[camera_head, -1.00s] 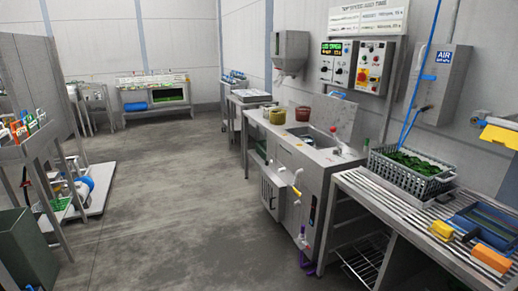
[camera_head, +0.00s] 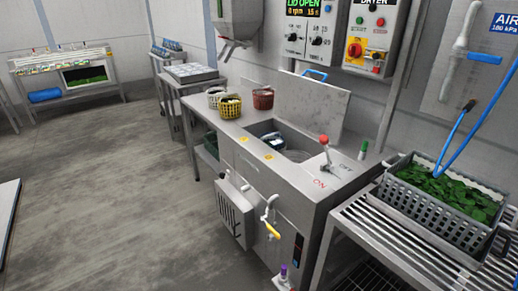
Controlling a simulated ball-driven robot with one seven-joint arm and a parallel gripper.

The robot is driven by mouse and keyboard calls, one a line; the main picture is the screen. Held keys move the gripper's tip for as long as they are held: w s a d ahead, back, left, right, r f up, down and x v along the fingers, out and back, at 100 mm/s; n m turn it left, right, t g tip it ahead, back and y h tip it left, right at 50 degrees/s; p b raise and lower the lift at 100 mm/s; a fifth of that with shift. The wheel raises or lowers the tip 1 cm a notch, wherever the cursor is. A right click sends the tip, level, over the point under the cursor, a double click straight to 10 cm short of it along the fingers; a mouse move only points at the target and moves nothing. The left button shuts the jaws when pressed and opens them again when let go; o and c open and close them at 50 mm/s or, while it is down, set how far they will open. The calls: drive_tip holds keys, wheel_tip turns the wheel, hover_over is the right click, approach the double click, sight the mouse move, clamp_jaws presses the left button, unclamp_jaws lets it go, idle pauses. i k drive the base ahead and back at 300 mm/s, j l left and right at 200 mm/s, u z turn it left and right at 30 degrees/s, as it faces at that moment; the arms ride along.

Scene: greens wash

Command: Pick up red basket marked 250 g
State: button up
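A small dark red basket (camera_head: 263,97) stands upright on the steel counter, toward its back edge, left of the sink opening. Its weight marking is too small to read. A yellow basket (camera_head: 230,107) stands to its left and a whitish basket (camera_head: 216,96) stands further left, behind the yellow one. My gripper and arm are not in view.
The counter has a sink (camera_head: 285,150) with a red-knobbed lever (camera_head: 325,150) at its right. A grey crate of greens (camera_head: 440,195) sits on the slatted rack at the right. The floor (camera_head: 120,190) at the left is clear.

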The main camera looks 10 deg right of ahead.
sight(264, 102)
drive_tip(key=i+z, duration=0.15)
drive_tip(key=i, duration=0.8)
